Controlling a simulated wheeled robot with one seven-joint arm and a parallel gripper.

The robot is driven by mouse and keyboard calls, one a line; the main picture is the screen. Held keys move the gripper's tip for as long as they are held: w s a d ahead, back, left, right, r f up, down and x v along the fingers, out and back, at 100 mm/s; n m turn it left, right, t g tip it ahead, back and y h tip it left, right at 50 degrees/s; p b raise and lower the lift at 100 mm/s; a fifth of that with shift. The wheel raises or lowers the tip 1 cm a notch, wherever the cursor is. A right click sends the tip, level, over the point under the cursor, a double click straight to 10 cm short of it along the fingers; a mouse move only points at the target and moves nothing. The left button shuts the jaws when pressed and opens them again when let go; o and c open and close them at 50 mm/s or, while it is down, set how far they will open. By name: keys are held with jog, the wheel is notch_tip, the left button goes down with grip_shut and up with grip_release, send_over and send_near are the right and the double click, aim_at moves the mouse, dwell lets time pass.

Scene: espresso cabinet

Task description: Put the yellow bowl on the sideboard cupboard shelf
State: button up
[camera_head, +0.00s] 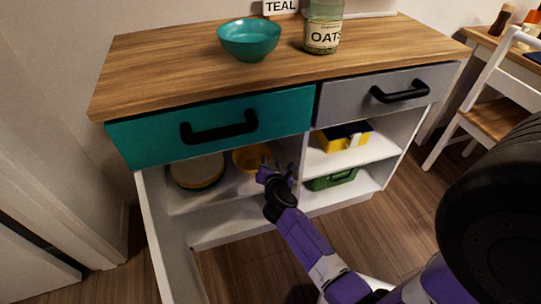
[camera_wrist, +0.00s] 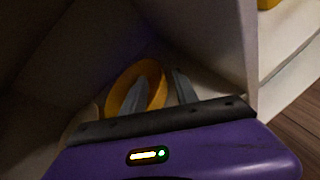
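The yellow bowl (camera_head: 251,158) is inside the left compartment of the sideboard, over the shelf (camera_head: 222,193); I cannot tell whether it rests fully on it. My gripper (camera_head: 275,174) reaches into that compartment at the bowl's near right side. In the wrist view the bowl (camera_wrist: 122,88) shows as a yellow ring. My gripper's fingers (camera_wrist: 161,88) stand apart there, the left one overlapping the ring's opening and the right one outside it. The bowl's right rim lies between them, with gaps visible. Part of the bowl is hidden by the left finger.
A stack of plates (camera_head: 197,172) sits left of the bowl. The white cupboard door (camera_head: 168,240) stands open at the left. A divider bounds the compartment on the right, beside a yellow box (camera_head: 340,138) and green crate (camera_head: 333,180). The teal drawer (camera_head: 215,127) is above.

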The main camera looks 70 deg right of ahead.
jog(key=s+a+r+m+t+y, duration=0.1)
jog(key=s+a+m+t+y, duration=0.15)
jog(key=a, duration=0.75)
jog(key=s+a+r+m+t+y+p, duration=0.15)
jog(key=s+a, duration=0.25)
jog(key=a, duration=0.5)
jog(key=s+a+r+m+t+y, duration=0.1)
jog(key=s+a+r+m+y, duration=0.2)
jog(key=a, duration=0.7)
jog(key=s+a+r+m+t+y, duration=0.1)
jog(key=s+a+r+m+y, duration=0.1)
jog(key=s+a+r+m, duration=0.3)
jog(key=s+a+r+m+t+y, duration=0.2)
jog(key=s+a+r+m, duration=0.3)
jog(key=r, duration=0.5)
jog(key=shift+s+a+r+m+y, duration=0.45)
jog(key=shift+m+y, duration=0.25)
jog(key=shift+m, duration=0.2)
jog(key=shift+w, duration=0.1)
notch_tip(320, 180, up, 21)
jog(key=p, duration=2)
jog(key=shift+f+p, duration=0.15)
jog(key=shift+p, duration=0.15)
